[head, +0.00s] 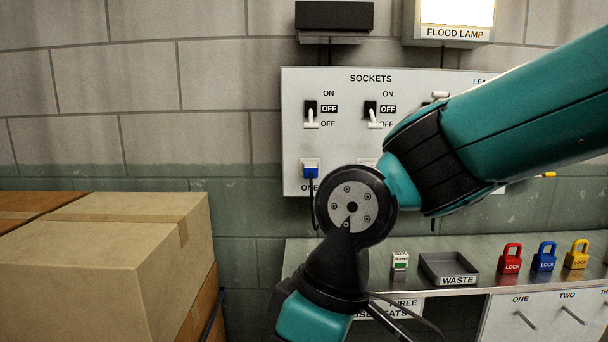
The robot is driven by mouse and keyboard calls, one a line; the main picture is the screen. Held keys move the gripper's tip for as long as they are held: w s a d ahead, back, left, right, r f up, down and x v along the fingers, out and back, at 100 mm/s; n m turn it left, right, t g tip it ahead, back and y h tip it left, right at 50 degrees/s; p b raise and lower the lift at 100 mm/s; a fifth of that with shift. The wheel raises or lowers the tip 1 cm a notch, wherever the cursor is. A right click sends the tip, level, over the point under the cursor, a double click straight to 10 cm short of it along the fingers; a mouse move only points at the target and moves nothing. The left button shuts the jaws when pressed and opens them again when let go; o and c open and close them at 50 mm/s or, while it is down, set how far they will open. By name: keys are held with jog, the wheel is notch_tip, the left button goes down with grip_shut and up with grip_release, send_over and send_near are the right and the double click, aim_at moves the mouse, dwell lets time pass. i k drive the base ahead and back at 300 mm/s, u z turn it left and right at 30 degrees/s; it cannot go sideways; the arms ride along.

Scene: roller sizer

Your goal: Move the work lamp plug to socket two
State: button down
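A blue plug (311,172) sits in the socket marked ONE on the white SOCKETS panel (296,130), with a black cable hanging from it. I cannot tell from its markings which lamp it belongs to. Another pale socket (368,162), right of it, shows only its top edge; my arm hides the rest and its label. The white switch levers above the left socket (311,118) and above the second one (374,118) point down toward OFF.
A lit FLOOD LAMP (456,14) and a dark lamp housing (334,16) hang above. The metal shelf (450,245) holds a WASTE tray (449,268), a small white-green item (400,261) and red (511,258), blue (544,257) and yellow (577,255) locks. Cardboard boxes (100,265) block the left.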

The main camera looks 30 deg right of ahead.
aim_at(309, 168)
jog(key=z, duration=0.9)
jog(key=i, duration=0.65)
jog(key=z, duration=0.1)
